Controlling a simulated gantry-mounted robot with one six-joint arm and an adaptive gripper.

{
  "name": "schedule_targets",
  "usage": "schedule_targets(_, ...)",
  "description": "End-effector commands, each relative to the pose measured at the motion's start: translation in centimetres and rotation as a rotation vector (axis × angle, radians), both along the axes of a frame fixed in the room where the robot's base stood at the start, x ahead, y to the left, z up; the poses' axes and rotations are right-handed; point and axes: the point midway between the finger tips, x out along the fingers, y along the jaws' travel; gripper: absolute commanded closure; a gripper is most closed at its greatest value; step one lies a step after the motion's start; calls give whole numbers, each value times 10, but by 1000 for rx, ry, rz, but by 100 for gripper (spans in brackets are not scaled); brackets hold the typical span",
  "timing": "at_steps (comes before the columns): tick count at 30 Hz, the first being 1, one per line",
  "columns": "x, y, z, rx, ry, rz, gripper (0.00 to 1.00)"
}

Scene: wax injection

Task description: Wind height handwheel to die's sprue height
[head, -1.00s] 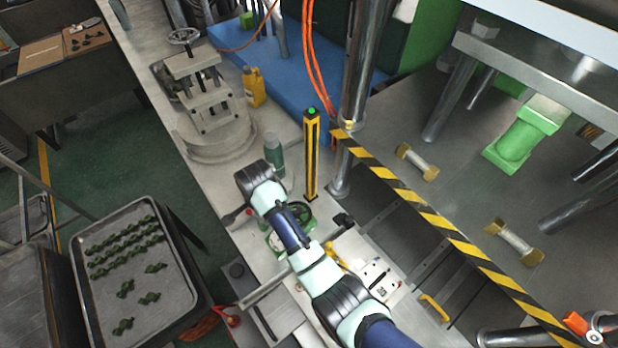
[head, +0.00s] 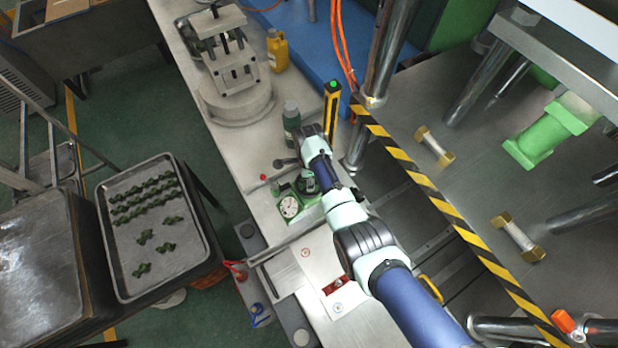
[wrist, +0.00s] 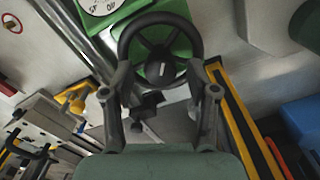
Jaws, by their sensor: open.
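The black handwheel (wrist: 160,70) has several spokes and sits on a green housing with a white dial (wrist: 102,3). In the head view the handwheel (head: 307,184) is partly covered by my arm, and the dial (head: 289,207) faces up beside it. My gripper (wrist: 160,93) is open, with one finger on each side of the wheel's near part. The fingertips overlap the rim in the wrist view; whether they touch it I cannot tell. In the head view my gripper is hidden behind my wrist. I cannot clearly make out the die or its sprue.
A yellow-black post (head: 331,108) with a green top stands close behind the wheel. A dark green bottle (head: 291,117) is near it. A yellow bottle (head: 278,50) and a grey fixture (head: 236,85) stand farther back. A tray (head: 118,270) of green parts is at left.

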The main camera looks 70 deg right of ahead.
Motion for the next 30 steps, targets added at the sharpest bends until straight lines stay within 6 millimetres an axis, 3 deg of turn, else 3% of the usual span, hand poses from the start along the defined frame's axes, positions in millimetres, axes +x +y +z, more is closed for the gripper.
schedule_targets(5, 0, 0, 1, -1, 0, 0, 43)
schedule_targets(15, 0, 0, 1, -1, 0, 1, 100)
schedule_targets(30, 0, 0, 2, 0, 0, 130, 100)
